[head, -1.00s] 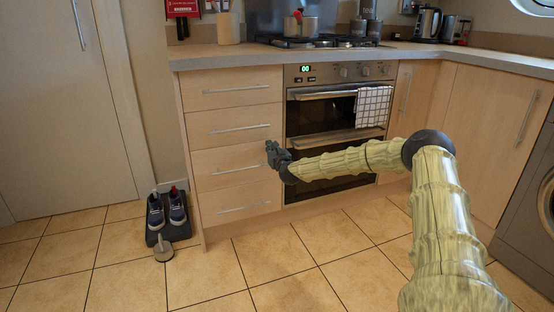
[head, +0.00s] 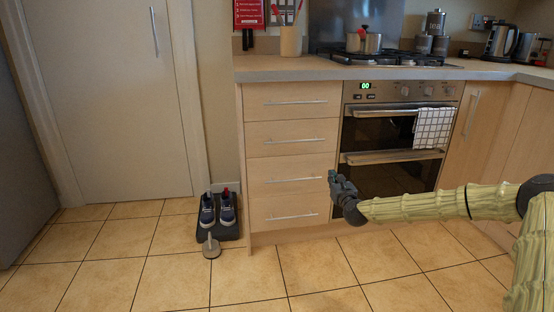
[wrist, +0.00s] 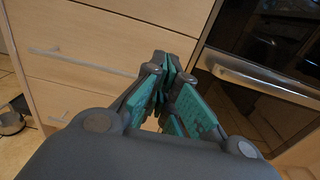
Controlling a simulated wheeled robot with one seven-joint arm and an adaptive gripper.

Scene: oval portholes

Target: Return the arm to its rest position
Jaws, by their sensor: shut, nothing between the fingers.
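My gripper (head: 336,182) is at the end of my outstretched arm, in front of the drawers and the oven's left edge in the head view. In the wrist view my gripper (wrist: 163,68) has its teal-padded fingers together at the tips, with nothing between them. My arm comes in from the right edge of the head view, roughly level, and the elbow is partly cut off by that edge.
Wooden drawers (head: 293,146) and an oven (head: 385,185) with a checked towel (head: 433,128) stand behind the gripper. Shoes on a dark tray (head: 231,232) and a grey doorstop-like object (head: 211,247) are on the floor. Tiled floor at front left is clear.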

